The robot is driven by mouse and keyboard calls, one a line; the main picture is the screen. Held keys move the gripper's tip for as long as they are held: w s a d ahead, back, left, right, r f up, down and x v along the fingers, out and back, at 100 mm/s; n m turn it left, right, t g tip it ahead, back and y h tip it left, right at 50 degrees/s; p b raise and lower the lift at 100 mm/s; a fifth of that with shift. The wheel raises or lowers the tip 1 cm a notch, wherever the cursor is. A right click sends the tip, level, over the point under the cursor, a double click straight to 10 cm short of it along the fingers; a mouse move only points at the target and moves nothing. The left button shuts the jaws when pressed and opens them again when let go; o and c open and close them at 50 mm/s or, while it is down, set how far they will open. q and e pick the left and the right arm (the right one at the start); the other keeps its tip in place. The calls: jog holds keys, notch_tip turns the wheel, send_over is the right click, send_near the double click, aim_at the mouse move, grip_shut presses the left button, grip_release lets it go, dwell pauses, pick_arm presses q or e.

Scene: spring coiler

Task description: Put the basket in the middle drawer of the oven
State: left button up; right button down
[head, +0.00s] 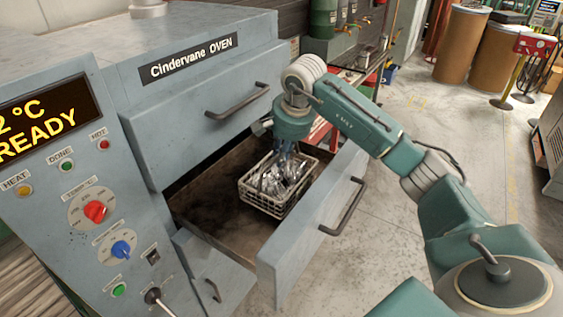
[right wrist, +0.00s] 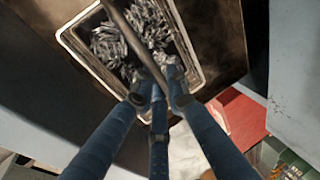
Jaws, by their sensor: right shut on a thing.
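The grey oven (head: 185,85) stands at the left with its middle drawer (head: 215,205) pulled out. A pale wire basket (head: 258,203) full of shiny metal springs (head: 278,180) is inside the drawer, towards its right end. I cannot tell whether it touches the drawer floor. My right gripper (head: 284,155) points down over the basket, shut on its handle. In the right wrist view the fingers (right wrist: 160,92) meet at the dark handle bar (right wrist: 135,42) above the basket's rim (right wrist: 88,68). My left gripper is out of view.
The drawer front (head: 312,225) with its bar handle (head: 343,208) stands out to the right. A closed upper drawer (head: 180,130) overhangs the rear. The control panel (head: 80,190) is at the left. Open floor (head: 430,120) lies to the right, with brown drums (head: 462,45) farther back.

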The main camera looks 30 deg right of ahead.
aim_at(279, 171)
notch_tip(279, 171, down, 3)
jog(key=shift+r, duration=0.1)
dwell(0.3)
jog(key=c, duration=1.7)
grip_release()
jog(key=shift+f, duration=0.2)
jog(key=shift+c, duration=0.2)
jog(key=shift+r, duration=0.1)
